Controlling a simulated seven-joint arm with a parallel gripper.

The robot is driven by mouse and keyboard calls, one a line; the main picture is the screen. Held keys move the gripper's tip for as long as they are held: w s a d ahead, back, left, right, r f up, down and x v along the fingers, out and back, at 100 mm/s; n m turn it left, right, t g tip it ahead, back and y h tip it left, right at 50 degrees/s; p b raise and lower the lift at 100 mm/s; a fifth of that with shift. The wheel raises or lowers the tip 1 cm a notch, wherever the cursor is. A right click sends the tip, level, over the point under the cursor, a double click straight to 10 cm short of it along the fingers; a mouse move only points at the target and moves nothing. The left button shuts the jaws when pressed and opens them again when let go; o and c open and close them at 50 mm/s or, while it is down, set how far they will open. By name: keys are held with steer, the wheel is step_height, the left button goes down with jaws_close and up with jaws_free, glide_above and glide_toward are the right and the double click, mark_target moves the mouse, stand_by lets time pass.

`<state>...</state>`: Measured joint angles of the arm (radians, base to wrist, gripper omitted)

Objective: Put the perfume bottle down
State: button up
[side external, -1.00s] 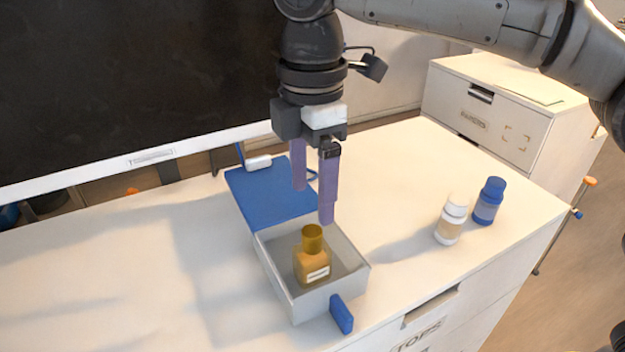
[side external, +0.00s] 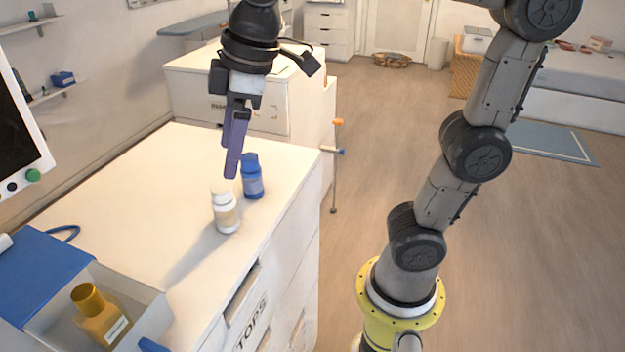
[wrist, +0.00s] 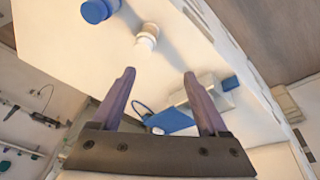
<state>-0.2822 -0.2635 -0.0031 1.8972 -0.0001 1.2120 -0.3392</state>
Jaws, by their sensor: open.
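The perfume bottle (side external: 101,318), amber with a gold cap, stands in the open grey box (side external: 153,322) at the lower left of the side view, leaning a little in the picture. My gripper (side external: 231,162) is open and empty. It hangs above the chest top, over the area of the white and blue bottles and well away from the box. In the wrist view my gripper's fingers (wrist: 160,73) are spread with nothing between them. The box (wrist: 208,88) shows beyond them there, but I cannot make out the perfume bottle in it.
A white bottle (side external: 226,213) and a blue bottle (side external: 252,178) stand near the chest's right edge, below my gripper. The box's blue lid (side external: 40,272) lies open behind it. The chest top (side external: 130,190) between box and bottles is clear. Another white cabinet (side external: 195,98) stands behind.

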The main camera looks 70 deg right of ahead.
steer(key=s+d+f+m+t+h, duration=0.1)
steer(key=s+d+f+m+t, duration=0.1)
steer(key=s+d+f+m, duration=0.5)
steer(key=s+d+f, duration=0.1)
steer(key=s+f, duration=0.1)
steer(key=s, duration=0.2)
steer(key=shift+f, duration=0.15)
steer(key=shift+s, duration=0.1)
stand_by(3.8)
